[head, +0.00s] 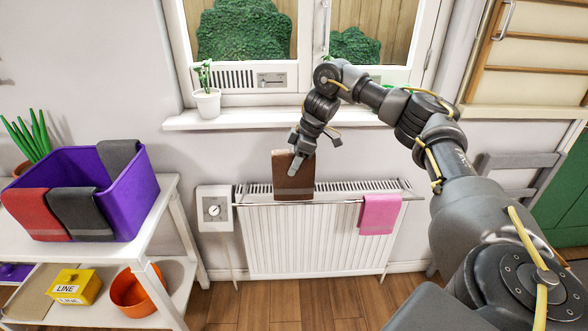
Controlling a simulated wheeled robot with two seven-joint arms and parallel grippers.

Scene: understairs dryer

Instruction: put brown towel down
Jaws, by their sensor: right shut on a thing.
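The brown towel (293,182) is at the rail on the front of the white radiator (310,240), left of the pink towel. It hangs upright, and its upper part stands above the rail. My right gripper (298,160) is shut on its top edge, with one finger in front of the cloth. I cannot tell whether the towel is draped over the rail or held just in front of it. My left gripper is not in view.
A pink towel (380,214) hangs on the rail's right part. A purple bin (130,195) with red and grey towels stands on a white shelf unit at left. A control box (214,209) sits left of the radiator. A potted plant (206,100) stands on the windowsill.

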